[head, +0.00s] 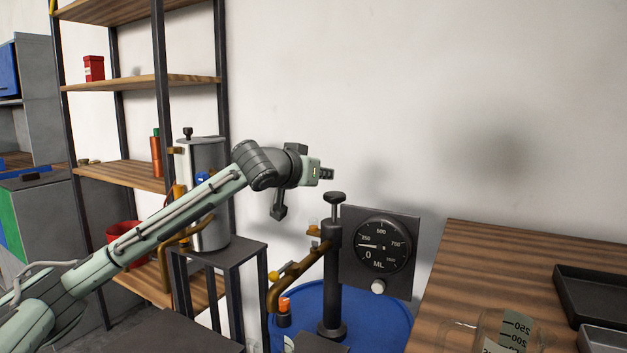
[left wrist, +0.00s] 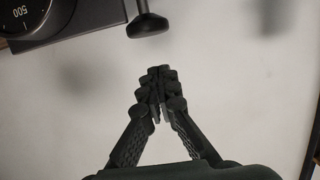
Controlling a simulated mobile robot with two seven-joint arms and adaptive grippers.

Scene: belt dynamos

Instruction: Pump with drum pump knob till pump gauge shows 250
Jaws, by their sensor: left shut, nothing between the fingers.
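The drum pump knob (head: 335,197) is a dark mushroom-shaped handle on a thin rod, standing raised above the black pump column (head: 331,270). It also shows at the top of the left wrist view (left wrist: 147,25). The round black pump gauge (head: 382,245) sits on a dark plate right of the column. Its white needle points left, close to the 250 mark; the exact reading is too small to tell. My left gripper (head: 327,173) is shut and empty, just above the knob and apart from it. Its closed fingers show in the left wrist view (left wrist: 160,85). My right gripper is out of view.
The pump stands on a blue drum (head: 390,325), with a brown curved spout (head: 290,275) on its left. A wooden table (head: 450,280) with a glass measuring vessel (head: 507,330) and dark trays (head: 595,300) is at right. A shelf (head: 130,85) stands at left.

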